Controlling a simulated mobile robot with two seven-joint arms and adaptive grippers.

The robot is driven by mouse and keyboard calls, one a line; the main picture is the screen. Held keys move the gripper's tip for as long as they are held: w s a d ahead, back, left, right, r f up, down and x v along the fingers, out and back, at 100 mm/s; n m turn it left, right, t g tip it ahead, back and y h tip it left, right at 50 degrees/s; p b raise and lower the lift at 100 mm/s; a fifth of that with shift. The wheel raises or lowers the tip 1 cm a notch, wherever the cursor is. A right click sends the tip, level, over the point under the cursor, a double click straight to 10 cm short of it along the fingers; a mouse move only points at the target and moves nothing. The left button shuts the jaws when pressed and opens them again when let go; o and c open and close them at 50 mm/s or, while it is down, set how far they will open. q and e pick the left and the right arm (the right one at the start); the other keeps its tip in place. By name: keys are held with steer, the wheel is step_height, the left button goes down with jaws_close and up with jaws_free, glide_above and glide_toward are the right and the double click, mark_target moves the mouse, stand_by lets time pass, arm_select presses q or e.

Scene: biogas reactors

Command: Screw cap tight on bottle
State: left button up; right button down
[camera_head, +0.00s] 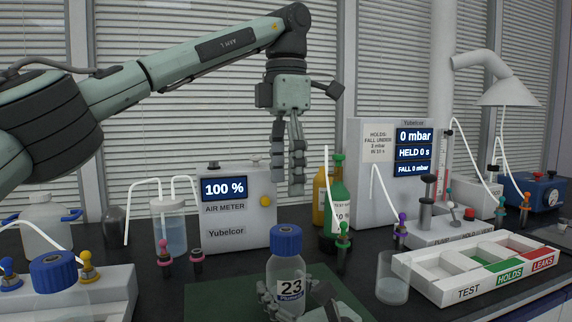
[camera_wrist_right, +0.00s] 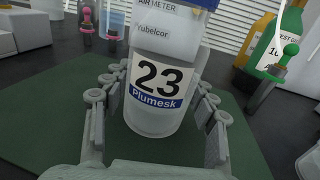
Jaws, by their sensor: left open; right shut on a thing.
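The bottle (camera_head: 284,268) is clear, with a label reading 23 and Plumesk. It stands upright over the green mat and also shows large in the right wrist view (camera_wrist_right: 156,115). The blue cap (camera_head: 286,239) sits on top of its neck; how tight it is cannot be told. My right gripper (camera_head: 288,300) is shut around the lower part of the bottle, with a finger on each side (camera_wrist_right: 155,120). My left gripper (camera_head: 287,190) is open and empty, pointing down high above and behind the capped bottle, clear of it.
A green mat (camera_head: 215,300) lies under the bottle. Behind stand the air meter (camera_head: 236,215), a green bottle (camera_head: 338,200) and the pressure unit (camera_head: 370,150). A beaker (camera_head: 392,280) and a sorting tray (camera_head: 460,289) are at right. Another blue-capped bottle (camera_head: 53,272) is at left.

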arm_select(q)
steer(key=shift+r, duration=1)
arm_select(e)
steer(key=shift+c, duration=2.1)
jaws_free()
steer(key=v, duration=1.2)
